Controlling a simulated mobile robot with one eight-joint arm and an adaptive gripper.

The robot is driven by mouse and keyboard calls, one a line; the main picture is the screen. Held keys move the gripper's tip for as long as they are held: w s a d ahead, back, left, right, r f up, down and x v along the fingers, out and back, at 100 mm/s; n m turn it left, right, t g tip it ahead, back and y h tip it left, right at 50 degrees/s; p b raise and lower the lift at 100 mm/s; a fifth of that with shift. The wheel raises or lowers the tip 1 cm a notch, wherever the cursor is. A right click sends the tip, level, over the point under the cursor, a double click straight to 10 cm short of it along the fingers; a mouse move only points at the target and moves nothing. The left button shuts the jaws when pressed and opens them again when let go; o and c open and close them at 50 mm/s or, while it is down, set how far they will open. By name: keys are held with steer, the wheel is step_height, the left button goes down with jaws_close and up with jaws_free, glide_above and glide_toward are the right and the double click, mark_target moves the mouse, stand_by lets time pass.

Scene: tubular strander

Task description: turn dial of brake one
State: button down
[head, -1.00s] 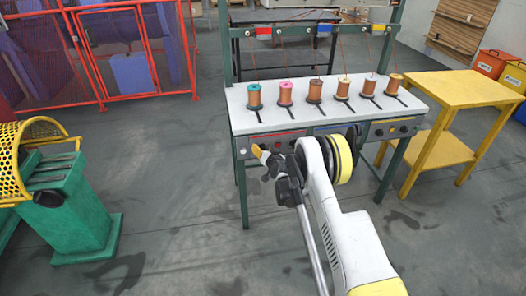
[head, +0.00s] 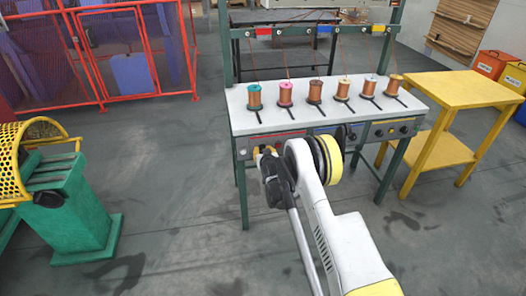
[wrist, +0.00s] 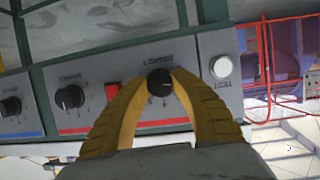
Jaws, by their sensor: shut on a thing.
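The control panel (head: 277,142) runs along the front edge of the white bench. In the wrist view a black dial (wrist: 160,83) stands on its grey face, above a red stripe. My gripper (wrist: 163,76) has its two yellow fingers closed on either side of this dial and is shut on it. In the head view my gripper (head: 263,151) is at the left part of the panel, and my arm hides some of the panel. The lettering around the dial is too small to read surely.
A white round button (wrist: 221,66), a red switch (wrist: 112,92) and another black dial (wrist: 70,97) sit near the held dial. Several copper spools (head: 314,92) stand on the bench (head: 240,122). A yellow table (head: 470,88) is at the right.

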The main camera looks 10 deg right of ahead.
steer(key=c, duration=1)
jaws_free()
steer(key=shift+c, duration=0.2)
steer(key=v, duration=1.2)
